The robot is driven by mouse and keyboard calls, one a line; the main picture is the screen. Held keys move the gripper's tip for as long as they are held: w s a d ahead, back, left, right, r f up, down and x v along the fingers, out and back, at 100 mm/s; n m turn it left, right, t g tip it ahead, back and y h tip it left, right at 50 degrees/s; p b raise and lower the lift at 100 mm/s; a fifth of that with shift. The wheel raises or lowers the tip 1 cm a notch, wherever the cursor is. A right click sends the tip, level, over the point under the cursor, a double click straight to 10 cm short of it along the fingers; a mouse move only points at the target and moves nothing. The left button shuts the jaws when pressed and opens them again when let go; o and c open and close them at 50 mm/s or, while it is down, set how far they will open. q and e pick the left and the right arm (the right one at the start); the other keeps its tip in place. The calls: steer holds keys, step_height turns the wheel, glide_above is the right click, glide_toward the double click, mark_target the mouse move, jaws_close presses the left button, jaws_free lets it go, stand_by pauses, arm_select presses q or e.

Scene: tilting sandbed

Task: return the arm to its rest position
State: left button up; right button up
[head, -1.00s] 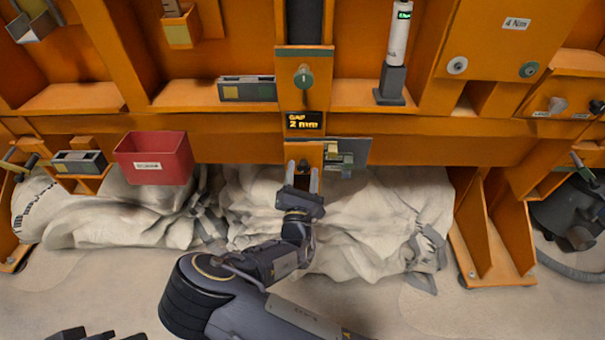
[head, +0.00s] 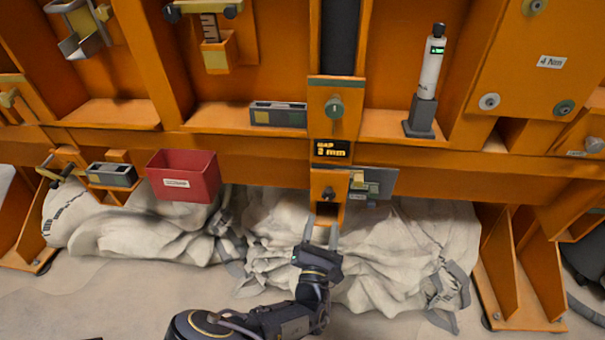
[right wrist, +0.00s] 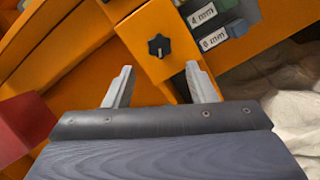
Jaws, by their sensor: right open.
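My right gripper (head: 322,228) is open and empty, its two pale fingers pointing up toward the orange frame. It is just below the small orange box (head: 328,188) with a dark knob, and appears apart from it. In the right wrist view, the open fingers (right wrist: 160,68) have nothing between them, and the black knob (right wrist: 159,46) shows beyond them. My right arm (head: 290,320) reaches in from the bottom of the head view. My left gripper cannot be made out.
A red bin (head: 184,176) hangs at left. A holder with labelled blocks (head: 371,184) is right of the orange box. A white cylindrical tool (head: 429,75) stands on the ledge. Pale sacks (head: 400,255) lie beneath. Bare floor (head: 90,300) shows at lower left.

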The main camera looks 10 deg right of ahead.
steer(key=s+d+f+m+g+y, duration=0.2)
steer(key=f+m+g+y, duration=0.15)
steer(key=m+g, duration=0.35)
steer(key=s+d+f+m+g+y, duration=0.2)
steer(key=f+m+g, duration=0.25)
steer(key=m, duration=0.45)
steer(key=s+a+r+m+g+y, duration=0.2)
steer(key=s+r+m+y, duration=0.6)
steer(key=s+r, duration=0.45)
steer(key=s+d+r+m+g+h, duration=0.1)
steer(key=s+d+r+m, duration=0.15)
steer(key=s, duration=0.45)
steer(key=s+d+r+m+h, duration=0.1)
steer(key=s+d+r, duration=0.15)
steer(key=s, duration=0.35)
step_height(320, 180, up, 22)
steer(key=p, duration=2.1)
steer(key=shift+a+f+p, duration=0.25)
steer(key=shift+a+p, duration=0.1)
steer(key=shift+p, duration=0.05)
